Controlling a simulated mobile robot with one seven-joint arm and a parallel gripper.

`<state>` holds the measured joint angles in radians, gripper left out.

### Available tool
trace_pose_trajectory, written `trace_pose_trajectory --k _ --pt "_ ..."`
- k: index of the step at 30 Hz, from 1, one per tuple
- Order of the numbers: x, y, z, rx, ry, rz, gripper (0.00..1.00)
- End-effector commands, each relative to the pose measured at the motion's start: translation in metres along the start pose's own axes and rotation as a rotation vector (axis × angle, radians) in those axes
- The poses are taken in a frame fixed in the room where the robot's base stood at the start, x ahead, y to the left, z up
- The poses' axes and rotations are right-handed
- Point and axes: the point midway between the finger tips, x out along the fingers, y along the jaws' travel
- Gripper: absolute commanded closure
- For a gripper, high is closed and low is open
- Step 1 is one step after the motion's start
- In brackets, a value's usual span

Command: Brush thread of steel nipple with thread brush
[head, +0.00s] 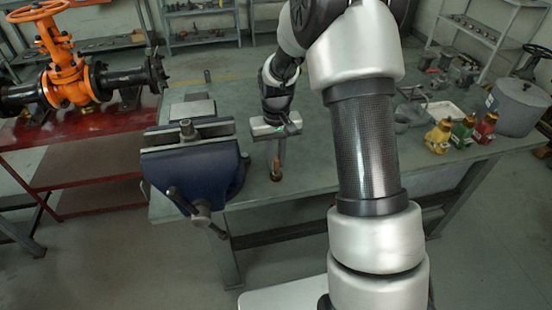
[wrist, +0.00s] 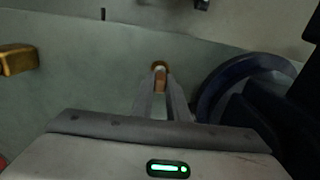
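The steel nipple (head: 187,128) stands upright in the jaws of the blue bench vise (head: 190,168). My gripper (head: 277,165) is to the right of the vise, low over the bench's front edge and apart from the nipple. It points down and its fingers are shut on a small brush with a copper-brown end, seen at the fingertips in the head view (head: 276,175) and in the wrist view (wrist: 160,72). Most of the brush is hidden between the fingers (wrist: 161,105). Part of the vise shows at the right of the wrist view (wrist: 225,82); the nipple cannot be made out there.
The green workbench (head: 300,150) is clear around my gripper. Yellow (head: 439,136), green (head: 463,131) and red (head: 486,127) items and a grey pot (head: 517,105) stand at the right. An orange gate valve (head: 66,75) sits on a red table (head: 85,122) at the left.

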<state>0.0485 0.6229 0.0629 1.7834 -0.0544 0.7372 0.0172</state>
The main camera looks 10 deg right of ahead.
Motion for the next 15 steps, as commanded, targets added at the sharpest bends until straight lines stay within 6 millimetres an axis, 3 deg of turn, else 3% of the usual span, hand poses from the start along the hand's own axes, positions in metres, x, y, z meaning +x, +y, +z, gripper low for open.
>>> trace_pose_trajectory --k 15 --pt "-0.0036 0.0001 -0.0003 0.0 0.001 0.0 1.0"
